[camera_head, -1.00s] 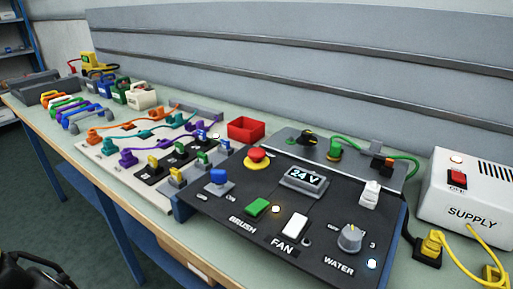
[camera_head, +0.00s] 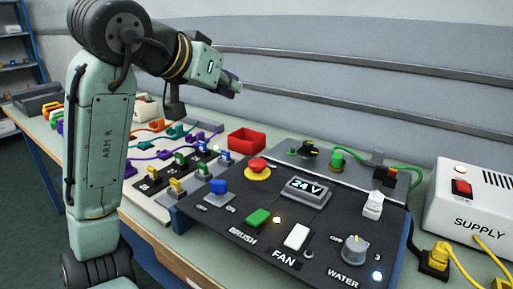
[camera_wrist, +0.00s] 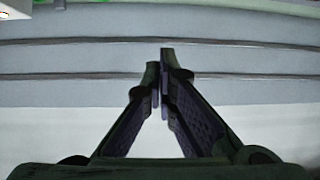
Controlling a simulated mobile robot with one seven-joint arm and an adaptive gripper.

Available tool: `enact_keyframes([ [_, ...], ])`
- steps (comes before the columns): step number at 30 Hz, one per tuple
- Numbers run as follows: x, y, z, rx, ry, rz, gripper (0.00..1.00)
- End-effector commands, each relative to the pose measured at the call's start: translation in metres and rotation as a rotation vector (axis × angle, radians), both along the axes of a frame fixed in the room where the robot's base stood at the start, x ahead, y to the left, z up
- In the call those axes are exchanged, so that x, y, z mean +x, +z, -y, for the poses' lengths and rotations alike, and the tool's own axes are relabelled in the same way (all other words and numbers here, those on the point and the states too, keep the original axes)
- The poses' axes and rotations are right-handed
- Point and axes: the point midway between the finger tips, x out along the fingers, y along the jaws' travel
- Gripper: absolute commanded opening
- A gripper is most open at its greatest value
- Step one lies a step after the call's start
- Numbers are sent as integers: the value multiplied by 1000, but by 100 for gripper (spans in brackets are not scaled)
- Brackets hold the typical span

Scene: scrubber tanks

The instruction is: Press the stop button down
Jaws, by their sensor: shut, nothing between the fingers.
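The stop button is a red mushroom-shaped knob on a yellow base (camera_head: 258,168), at the back left of the dark control panel (camera_head: 218,222). In the head view my gripper (camera_head: 236,86) is above and behind the red button, a little to its left, held well clear of it. In the wrist view my gripper (camera_wrist: 162,90) is shut and empty, its fingertips close together and pointing toward the grey wall. The red button does not show in the wrist view.
The panel also carries a blue knob (camera_head: 218,187), a green switch (camera_head: 258,217), a white switch (camera_head: 296,236), a display (camera_head: 306,189) and a grey dial (camera_head: 354,248). A red bin (camera_head: 247,141) stands behind. A white supply box (camera_head: 470,205) is at the right.

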Motion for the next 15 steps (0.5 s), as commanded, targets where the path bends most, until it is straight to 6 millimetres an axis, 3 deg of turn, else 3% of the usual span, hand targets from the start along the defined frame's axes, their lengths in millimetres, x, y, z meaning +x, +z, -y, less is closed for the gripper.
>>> enact_keyframes([
  [3,-16,-22,9,98,-46,-157,0],
  [6,-24,-31,10,142,-66,-229,0],
  [15,-28,-35,11,159,-74,-259,0],
])
